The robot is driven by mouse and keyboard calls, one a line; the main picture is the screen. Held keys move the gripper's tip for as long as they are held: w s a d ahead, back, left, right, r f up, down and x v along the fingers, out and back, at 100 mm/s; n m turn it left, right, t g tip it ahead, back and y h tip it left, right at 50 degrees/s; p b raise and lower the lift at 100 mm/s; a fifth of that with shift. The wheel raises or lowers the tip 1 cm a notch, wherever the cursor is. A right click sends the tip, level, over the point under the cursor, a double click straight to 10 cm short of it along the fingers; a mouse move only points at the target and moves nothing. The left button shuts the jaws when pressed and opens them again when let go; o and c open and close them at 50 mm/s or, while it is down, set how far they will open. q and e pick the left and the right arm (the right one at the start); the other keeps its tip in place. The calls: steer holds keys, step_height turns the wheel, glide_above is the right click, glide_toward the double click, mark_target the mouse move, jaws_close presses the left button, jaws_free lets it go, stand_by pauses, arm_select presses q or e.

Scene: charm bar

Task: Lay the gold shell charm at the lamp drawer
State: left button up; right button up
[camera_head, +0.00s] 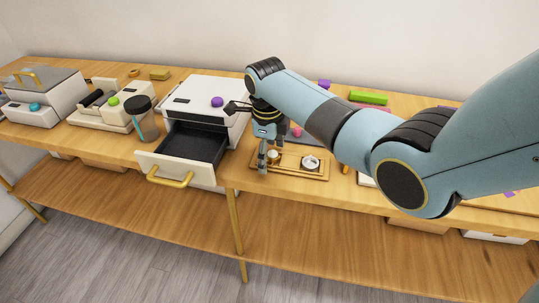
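A white unit (205,94) with a purple knob stands on the wooden bench. Its drawer (160,163) is pulled out, with a gold handle and a dark inside that looks empty. I cannot tell for sure that this is the lamp drawer. My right gripper (262,163) points down just right of the drawer, at the left end of a small wooden tray (291,175). Its fingers are too small and overlapped to tell whether they are open or hold anything. I cannot make out the gold shell charm. My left gripper is not in view.
The tray holds a small round pale piece (274,155) and a white round piece (311,163). A dark-lidded cup (142,122) stands left of the drawer. White machines fill the bench's left end. A green block (368,97) lies behind my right arm, which hides much of the right side.

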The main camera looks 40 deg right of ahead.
steer(key=c, duration=1.1)
steer(key=shift+o, duration=0.2)
steer(key=shift+r, duration=0.15)
